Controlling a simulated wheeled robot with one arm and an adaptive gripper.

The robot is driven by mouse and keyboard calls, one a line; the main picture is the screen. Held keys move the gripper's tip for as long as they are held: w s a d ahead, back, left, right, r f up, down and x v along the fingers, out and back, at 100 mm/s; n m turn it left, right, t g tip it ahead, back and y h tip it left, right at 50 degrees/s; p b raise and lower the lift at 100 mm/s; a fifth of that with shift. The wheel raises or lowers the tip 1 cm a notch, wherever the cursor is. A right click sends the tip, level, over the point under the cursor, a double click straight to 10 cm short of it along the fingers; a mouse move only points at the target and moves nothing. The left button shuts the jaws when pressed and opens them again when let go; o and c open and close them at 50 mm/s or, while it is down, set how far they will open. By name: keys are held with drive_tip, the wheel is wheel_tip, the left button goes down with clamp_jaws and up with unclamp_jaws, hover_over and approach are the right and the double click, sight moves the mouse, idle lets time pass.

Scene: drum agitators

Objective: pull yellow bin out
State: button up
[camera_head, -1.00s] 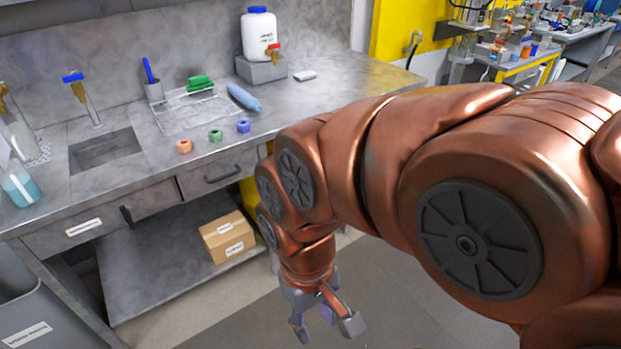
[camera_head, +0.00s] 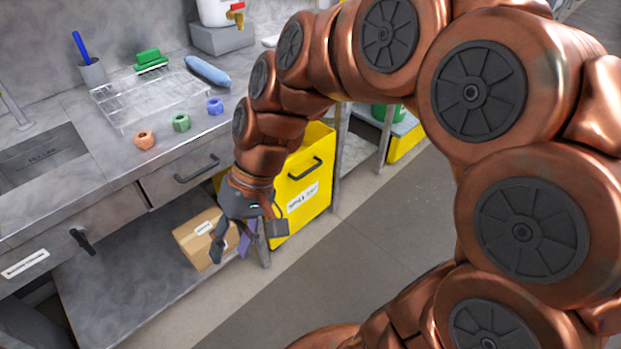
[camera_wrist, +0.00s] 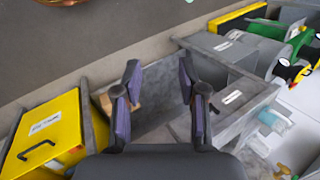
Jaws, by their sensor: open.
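The yellow bin (camera_head: 308,178) stands on the floor under the right end of the bench in the head view. It has a black handle and a white label on its front. It also shows in the wrist view (camera_wrist: 50,128) at the left, with its handle facing out. My gripper (camera_head: 247,250) is open and empty, to the left of the bin and in front of the cardboard box. In the wrist view my open fingers (camera_wrist: 161,100) point toward the bench's lower shelf, not at the bin. My arm hides the bin's upper left part.
A cardboard box (camera_head: 207,238) sits on the lower shelf (camera_head: 130,275). A bench leg (camera_head: 262,243) stands beside the bin. Drawers with black handles (camera_head: 197,168) are above. The grey floor (camera_head: 370,235) in front of the bin is clear.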

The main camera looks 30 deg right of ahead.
drive_tip(key=w+a+f+m+t+y+b, duration=0.1)
drive_tip(key=w+f+y+b, duration=0.1)
drive_tip(key=w, duration=0.3)
drive_tip(key=w+a+f+y+b, duration=0.1)
drive_tip(key=w+f+b, duration=0.15)
drive_tip(key=w, duration=0.25)
drive_tip(key=w+d+f+m+t+y+b, duration=0.2)
drive_tip(key=w+d+f+m+t+b, duration=0.25)
drive_tip(key=w, duration=0.65)
drive_tip(key=w+d+f+m+t+y+b, duration=0.1)
drive_tip(key=w+d+f+t+y+b, duration=0.15)
drive_tip(key=w+d+f+b, duration=0.65)
drive_tip(key=w+d+f+m+t+h+b, duration=0.25)
drive_tip(key=w+d+f, duration=0.2)
drive_tip(key=d, duration=0.25)
drive_tip(key=w+d+f+m+t+h+b, duration=0.1)
drive_tip(key=w+d+f+m+t, duration=0.2)
drive_tip(key=w+d, duration=0.35)
drive_tip(key=m+t+h+b, duration=0.3)
drive_tip(key=m+h+b, duration=0.1)
drive_tip(key=h+b, duration=0.25)
approach(312, 170)
drive_tip(key=x, duration=0.9)
drive_tip(key=shift+w+a+f+y+b, duration=0.1)
drive_tip(key=shift+w+f+y+b, duration=0.1)
drive_tip(key=shift+w, duration=0.2)
drive_tip(key=shift+w+a+f+y+b, duration=0.1)
drive_tip(key=shift+w+y, duration=0.05)
drive_tip(key=shift+w, duration=0.3)
